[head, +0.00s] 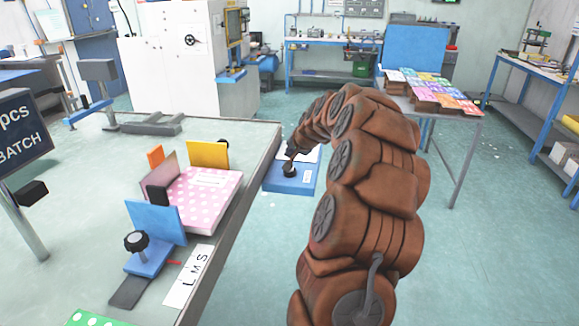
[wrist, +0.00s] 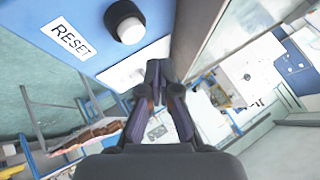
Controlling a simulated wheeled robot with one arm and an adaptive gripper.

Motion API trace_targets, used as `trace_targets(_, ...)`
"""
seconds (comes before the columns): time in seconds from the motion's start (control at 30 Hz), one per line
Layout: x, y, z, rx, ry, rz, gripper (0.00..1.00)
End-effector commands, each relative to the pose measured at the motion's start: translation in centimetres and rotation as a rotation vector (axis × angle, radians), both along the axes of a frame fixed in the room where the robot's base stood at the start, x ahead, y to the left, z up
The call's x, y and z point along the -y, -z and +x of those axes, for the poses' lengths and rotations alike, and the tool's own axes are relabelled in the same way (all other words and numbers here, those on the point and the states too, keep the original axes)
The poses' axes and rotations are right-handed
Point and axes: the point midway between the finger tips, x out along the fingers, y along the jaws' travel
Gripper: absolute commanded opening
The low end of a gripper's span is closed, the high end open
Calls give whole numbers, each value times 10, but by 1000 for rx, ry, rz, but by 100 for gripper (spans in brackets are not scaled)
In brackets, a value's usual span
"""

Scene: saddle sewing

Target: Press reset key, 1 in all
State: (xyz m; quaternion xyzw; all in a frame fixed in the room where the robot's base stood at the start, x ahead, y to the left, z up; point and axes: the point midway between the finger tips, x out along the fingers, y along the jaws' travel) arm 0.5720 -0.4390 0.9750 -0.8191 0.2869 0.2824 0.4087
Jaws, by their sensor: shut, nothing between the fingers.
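The reset key is a round white cap (wrist: 130,31) in a black collar, on a blue box (wrist: 90,60) in the wrist view. A white label reading RESET (wrist: 66,38) is beside it. My gripper (wrist: 158,70) is shut and empty; its fingertips are just below and right of the key in that picture, and appear apart from it. In the head view the blue box (head: 284,185) is beyond the bench's right edge, with a black round part (head: 290,170) on top. My brown arm reaches over it and hides some of it; the fingers are hard to make out there.
The grey bench (head: 80,250) at left holds a pink dotted block (head: 205,195) between coloured plates, a blue clamp with a black knob (head: 136,241) and an LMS card (head: 188,275). A table with coloured stacks (head: 430,90) stands behind my arm. The floor at right is clear.

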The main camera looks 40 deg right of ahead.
Motion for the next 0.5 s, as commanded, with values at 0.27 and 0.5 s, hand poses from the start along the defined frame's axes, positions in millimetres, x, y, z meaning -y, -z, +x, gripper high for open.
trace_targets(0.27,1,-25,0,2,1,-1,0)
trace_targets(0.5,1,-31,0,1,2,-1,0)
